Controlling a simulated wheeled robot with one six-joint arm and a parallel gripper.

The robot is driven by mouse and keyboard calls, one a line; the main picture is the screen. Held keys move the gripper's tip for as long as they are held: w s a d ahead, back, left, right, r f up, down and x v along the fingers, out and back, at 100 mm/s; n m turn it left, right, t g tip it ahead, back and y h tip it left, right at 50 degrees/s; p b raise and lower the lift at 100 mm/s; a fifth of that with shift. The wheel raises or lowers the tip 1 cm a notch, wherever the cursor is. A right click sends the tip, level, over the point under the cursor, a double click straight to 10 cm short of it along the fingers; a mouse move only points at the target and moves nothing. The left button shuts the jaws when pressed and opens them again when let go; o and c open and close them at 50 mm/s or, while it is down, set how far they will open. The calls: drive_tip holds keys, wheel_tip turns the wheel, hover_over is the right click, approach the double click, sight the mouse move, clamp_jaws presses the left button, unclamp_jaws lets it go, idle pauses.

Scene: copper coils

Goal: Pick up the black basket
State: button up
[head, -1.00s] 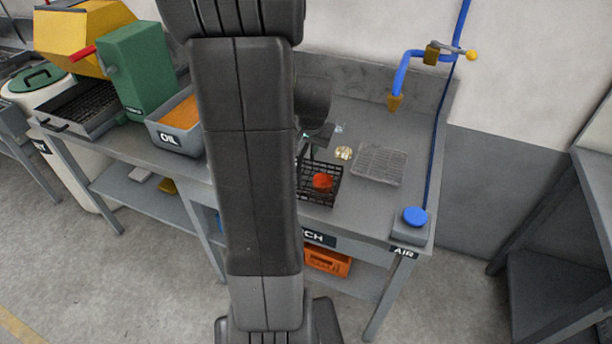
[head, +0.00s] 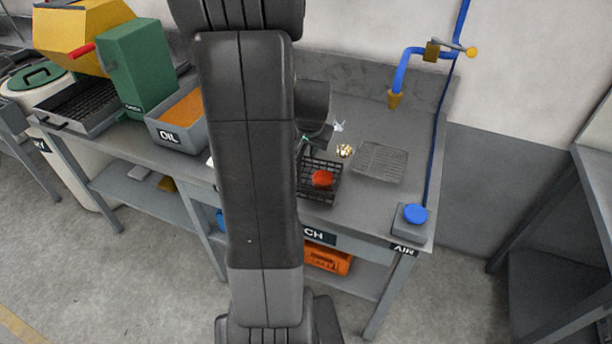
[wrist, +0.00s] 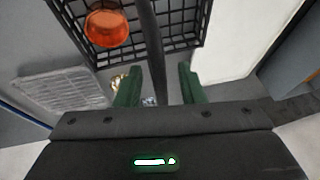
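The black basket (head: 326,197) is a wire-mesh box on the grey bench, partly hidden behind my arm in the head view. A red-orange round thing (head: 322,179) lies in it. In the wrist view the basket's mesh (wrist: 185,40) fills the top, with the orange thing (wrist: 107,28) at its left. A dark bar (wrist: 151,45), which looks like the basket's handle, runs down between the two green fingers of my gripper (wrist: 160,85). The fingers are apart, with a gap on both sides of the bar. In the head view the fingertips are mostly hidden.
A wire rack (head: 380,162) lies right of the basket, with a small gold thing (head: 344,151) between them. A blue button box (head: 413,218) sits at the bench's right corner. An oil tray (head: 178,128) and green machine (head: 135,68) stand left. A blue pipe hangs behind.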

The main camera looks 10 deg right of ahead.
clamp_jaws()
idle(0.4)
